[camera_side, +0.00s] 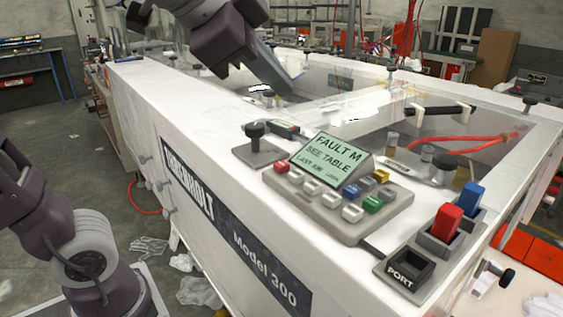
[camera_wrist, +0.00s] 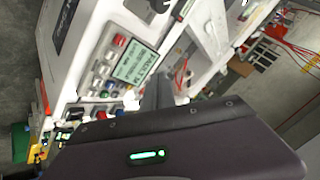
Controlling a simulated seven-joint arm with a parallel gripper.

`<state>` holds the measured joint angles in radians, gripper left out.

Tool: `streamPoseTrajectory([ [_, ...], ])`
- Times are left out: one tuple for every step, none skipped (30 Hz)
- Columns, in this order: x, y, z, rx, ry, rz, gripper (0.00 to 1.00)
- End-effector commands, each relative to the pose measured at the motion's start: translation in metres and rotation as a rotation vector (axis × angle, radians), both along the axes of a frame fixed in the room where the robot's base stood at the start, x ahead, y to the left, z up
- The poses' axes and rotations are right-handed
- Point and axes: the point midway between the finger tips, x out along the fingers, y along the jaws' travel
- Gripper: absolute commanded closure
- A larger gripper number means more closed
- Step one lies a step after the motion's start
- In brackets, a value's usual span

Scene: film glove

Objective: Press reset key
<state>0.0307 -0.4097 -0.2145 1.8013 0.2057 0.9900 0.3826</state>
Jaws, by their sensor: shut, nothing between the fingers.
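I cannot read a reset label on any key. My gripper (camera_side: 294,98) is shut and empty, above the machine and behind the panel, clear of the keys. In the wrist view the panel's screen (camera_wrist: 137,62) and red key (camera_wrist: 120,41) show beyond my gripper.
A black knob (camera_side: 255,131) stands left of the panel. A PORT socket (camera_side: 407,270) and upright red (camera_side: 446,222) and blue (camera_side: 469,198) blocks are at its right. Behind are a clear-covered recess and a black-ended handle (camera_side: 440,112). Air above the panel is clear.

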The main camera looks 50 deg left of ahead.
Motion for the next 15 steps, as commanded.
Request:
streamPoseTrajectory([
  [0.000,0.000,0.000,-0.001,0.000,0.001,1.00],
  [0.000,0.000,-0.001,-0.001,0.000,0.001,1.00],
  [0.000,0.000,-0.002,0.000,0.001,0.001,1.00],
  [0.000,0.000,-0.004,0.000,0.002,0.001,1.00],
  [0.000,0.000,-0.006,-0.001,0.001,0.002,1.00],
  [0.000,0.000,-0.010,-0.001,0.001,0.002,1.00],
  [0.000,0.000,-0.014,-0.001,0.003,0.003,1.00],
  [0.000,0.000,-0.018,-0.002,0.002,0.003,1.00],
  [-0.001,0.000,-0.024,-0.001,0.003,0.002,1.00],
  [-0.001,0.001,-0.029,-0.001,0.003,0.002,1.00],
  [-0.001,0.001,-0.033,-0.001,0.003,0.002,1.00],
  [-0.001,0.001,-0.039,-0.001,0.003,0.003,1.00],
  [0.000,0.001,-0.044,-0.001,0.003,0.003,1.00],
  [0.000,0.001,-0.048,-0.001,0.003,0.004,1.00],
  [0.000,0.001,-0.054,-0.001,0.003,0.002,1.00],
])
